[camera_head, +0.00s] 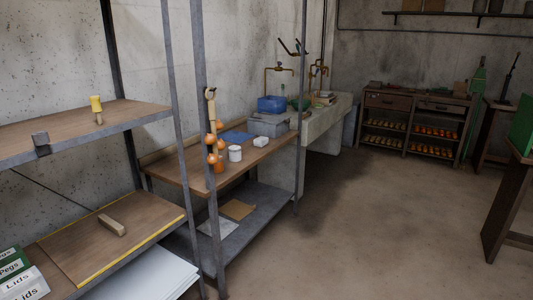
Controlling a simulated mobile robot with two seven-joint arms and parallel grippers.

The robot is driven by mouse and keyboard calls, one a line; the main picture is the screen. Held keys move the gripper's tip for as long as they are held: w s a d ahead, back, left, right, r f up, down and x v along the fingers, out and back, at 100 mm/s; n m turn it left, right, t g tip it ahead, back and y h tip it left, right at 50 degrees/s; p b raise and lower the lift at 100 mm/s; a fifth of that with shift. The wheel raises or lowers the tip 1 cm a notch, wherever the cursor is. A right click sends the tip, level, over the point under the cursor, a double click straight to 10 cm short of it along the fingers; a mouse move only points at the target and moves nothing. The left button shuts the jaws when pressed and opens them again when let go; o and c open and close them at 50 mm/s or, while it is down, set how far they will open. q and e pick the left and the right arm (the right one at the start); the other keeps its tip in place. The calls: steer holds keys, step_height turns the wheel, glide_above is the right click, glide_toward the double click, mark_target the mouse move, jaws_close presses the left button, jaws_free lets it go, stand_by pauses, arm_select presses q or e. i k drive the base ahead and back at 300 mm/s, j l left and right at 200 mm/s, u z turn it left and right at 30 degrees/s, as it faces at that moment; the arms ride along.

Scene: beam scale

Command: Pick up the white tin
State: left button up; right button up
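A small white tin (235,154) stands upright on the wooden bench (190,172), beyond the metal shelf post. It is just right of an orange-brown jar (219,166) and apart from it, as far as I can tell. Nothing covers the tin in this view. Neither of my grippers shows in the head view.
A grey box (268,124) and a small white block (261,141) sit right of the tin. A shelf (110,240) stands near left. The concrete floor (370,220) is clear.

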mark_target(235, 152)
steer(key=i+l+z, duration=0.1)
steer(key=i, duration=0.7)
steer(key=i+l+z, duration=0.1)
steer(key=i, duration=0.65)
steer(key=i+l+u, duration=0.1)
steer(key=i+u, duration=0.2)
steer(key=u, duration=0.15)
steer(key=i+l+u, duration=0.25)
steer(key=u, duration=0.2)
steer(key=i+l+u, duration=0.55)
steer(key=l+u, duration=0.15)
steer(key=u, duration=0.2)
steer(key=i+l+u, duration=0.1)
steer(key=l+u, duration=0.35)
steer(key=i+l+u, duration=0.1)
steer(key=l+u, duration=0.25)
steer(key=l, duration=0.25)
